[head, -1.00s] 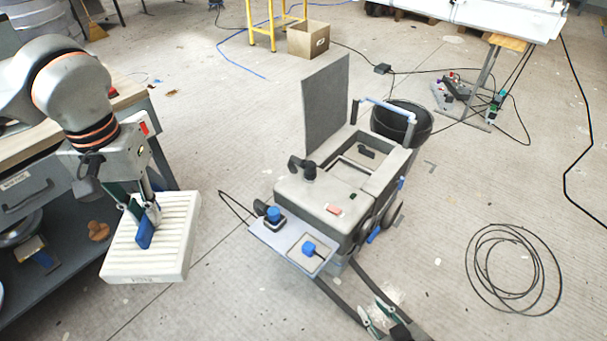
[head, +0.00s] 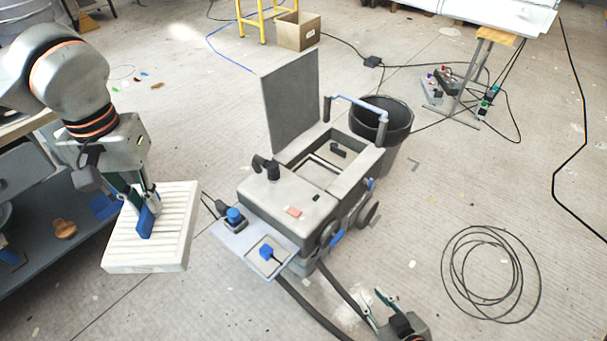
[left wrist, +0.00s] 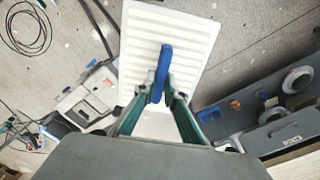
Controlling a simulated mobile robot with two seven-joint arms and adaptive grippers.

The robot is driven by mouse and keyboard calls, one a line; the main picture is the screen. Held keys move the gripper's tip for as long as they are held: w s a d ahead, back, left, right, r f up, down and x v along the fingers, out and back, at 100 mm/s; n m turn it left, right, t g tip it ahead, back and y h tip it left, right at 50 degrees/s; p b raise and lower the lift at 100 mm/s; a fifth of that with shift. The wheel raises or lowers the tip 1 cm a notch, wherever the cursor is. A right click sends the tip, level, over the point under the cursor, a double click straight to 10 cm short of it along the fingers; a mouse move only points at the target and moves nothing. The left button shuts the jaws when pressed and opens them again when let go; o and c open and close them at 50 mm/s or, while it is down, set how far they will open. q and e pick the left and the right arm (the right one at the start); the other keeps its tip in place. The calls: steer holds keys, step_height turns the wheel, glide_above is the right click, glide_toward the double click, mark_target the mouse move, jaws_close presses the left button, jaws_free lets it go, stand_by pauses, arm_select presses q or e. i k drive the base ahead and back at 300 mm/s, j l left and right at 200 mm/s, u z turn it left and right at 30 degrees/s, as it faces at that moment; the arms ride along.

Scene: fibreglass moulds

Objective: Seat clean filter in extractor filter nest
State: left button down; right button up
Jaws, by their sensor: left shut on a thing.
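A white pleated filter (head: 165,235) hangs in the air at the left. It also shows in the left wrist view (left wrist: 190,35). My left gripper (head: 141,207) is shut on the blue tab (head: 145,222) on its face. The grey extractor (head: 290,208) stands on the floor in the middle with its lid (head: 291,97) raised. The rectangular filter nest (head: 318,168) shows inside the open top, with a small black part at its far side. The filter is left of the extractor and apart from it. My right gripper (head: 377,305) is low at the bottom, its fingers apart and empty.
A black bucket (head: 398,125) stands right behind the extractor. A tray (head: 265,257) with a blue piece projects from its front. A grey workbench (head: 45,220) is at the left. A coiled cable (head: 490,275) lies on the floor at right; open floor surrounds it.

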mark_target(309, 184)
steer(key=i+l, duration=0.2)
steer(key=l, duration=0.2)
steer(key=i+l, duration=0.25)
steer(key=l, duration=0.15)
steer(key=i+l, duration=0.6)
